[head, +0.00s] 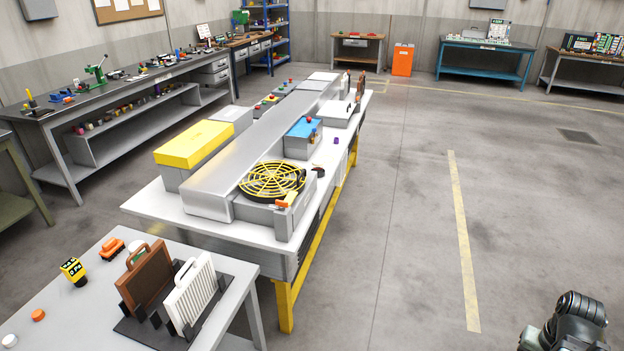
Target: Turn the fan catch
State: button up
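The fan (272,181) has a round yellow grille over a dark centre. It lies flat on a grey housing at the near end of the long silver unit. A small orange and pale piece (288,199), which looks like the fan catch, sits at the housing's right front corner beside the grille. It is too small to tell which way it is turned. Part of my dark arm shows at the bottom right corner, far from the fan. My gripper's fingers cannot be made out there.
The fan's unit stands on a white-topped table (160,205) with yellow legs. A nearer grey table (75,325) holds a brown panel (146,278) and a white ribbed panel (190,293) in a dark rack. A yellow-topped box (195,143) is left of the unit. Open floor (420,220) lies right.

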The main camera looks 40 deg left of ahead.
aim_at(280, 205)
jog(key=i, duration=1.35)
jog(key=u, duration=3.8)
jog(key=i, duration=1)
jog(key=z, duration=0.1)
